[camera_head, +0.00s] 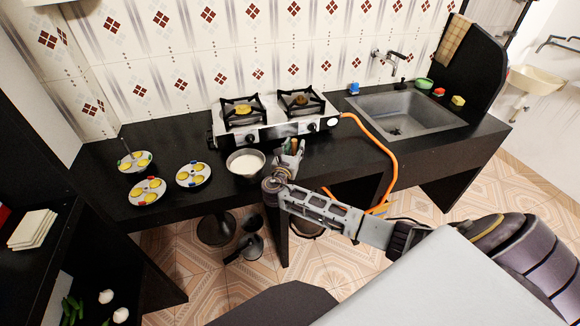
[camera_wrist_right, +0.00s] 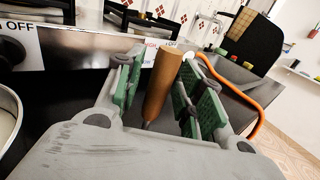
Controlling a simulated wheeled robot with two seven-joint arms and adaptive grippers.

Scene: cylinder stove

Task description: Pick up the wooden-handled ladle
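The ladle's wooden handle (camera_wrist_right: 163,80) stands nearly upright between the fingers of my right gripper (camera_wrist_right: 160,90) in the right wrist view. The green finger pads are apart on either side of it, with a visible gap on the left; the handle looks closer to the right pad. A short thin metal stem shows below the handle; the ladle's bowl is hidden. In the head view my right gripper (camera_head: 290,147) is over the counter's front part, just in front of the stove, and mostly hides the ladle. My left gripper is not in view.
A pot of white contents (camera_head: 246,163) stands left of my right gripper. The two-burner stove (camera_head: 270,131) is behind it. An orange hose (camera_head: 384,150) curves to the right. Several round trays (camera_head: 147,190) sit on the left counter. The sink (camera_head: 405,112) is at right.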

